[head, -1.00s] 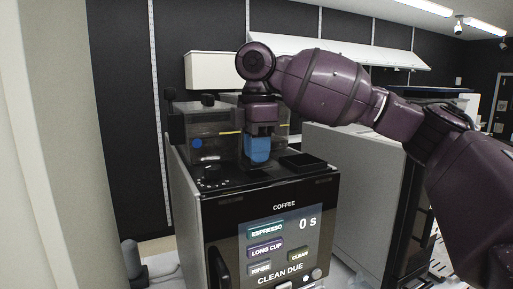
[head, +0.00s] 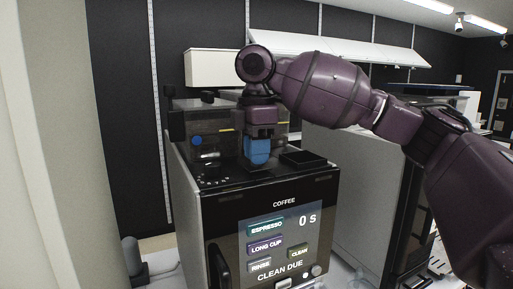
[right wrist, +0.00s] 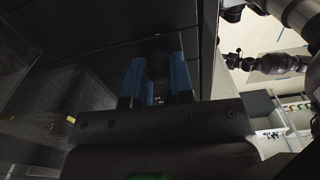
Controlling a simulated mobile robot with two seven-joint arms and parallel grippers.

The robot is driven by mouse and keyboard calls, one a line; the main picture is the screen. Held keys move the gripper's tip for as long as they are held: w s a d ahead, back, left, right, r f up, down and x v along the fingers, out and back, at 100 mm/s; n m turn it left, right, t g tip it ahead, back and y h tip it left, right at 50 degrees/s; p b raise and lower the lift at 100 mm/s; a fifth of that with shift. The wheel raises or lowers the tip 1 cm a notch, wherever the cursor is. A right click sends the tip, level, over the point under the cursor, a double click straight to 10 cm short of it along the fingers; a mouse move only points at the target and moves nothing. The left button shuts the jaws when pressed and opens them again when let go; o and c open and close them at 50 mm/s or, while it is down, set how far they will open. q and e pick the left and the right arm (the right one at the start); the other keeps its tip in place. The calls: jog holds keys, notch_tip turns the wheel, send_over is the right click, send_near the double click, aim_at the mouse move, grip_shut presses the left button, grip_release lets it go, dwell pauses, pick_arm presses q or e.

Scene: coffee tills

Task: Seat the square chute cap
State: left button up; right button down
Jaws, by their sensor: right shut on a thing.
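My right gripper (head: 258,152), with blue fingers, points down at the top of the coffee machine (head: 285,235), just left of a black square open-topped frame (head: 303,160). In the right wrist view the blue fingers are shut on a dark, rounded piece (right wrist: 158,66), which seems to be the knob of the chute cap. The rest of the cap is hidden by the fingers and shadow. I cannot tell whether it touches the machine top. My left gripper is not in view.
Clear bean hoppers, one with a blue knob (head: 197,141), stand behind the gripper. Small pale spots (head: 214,181) show on the machine top's left. The screen (head: 281,244) reads CLEAN DUE. A grey cabinet (head: 350,190) stands close on the right.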

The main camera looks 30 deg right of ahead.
jog(key=shift+f, duration=0.4)
jog(key=c, duration=0.9)
grip_release()
notch_tip(320, 180, up, 11)
jog(key=shift+f, duration=0.1)
dwell(0.4)
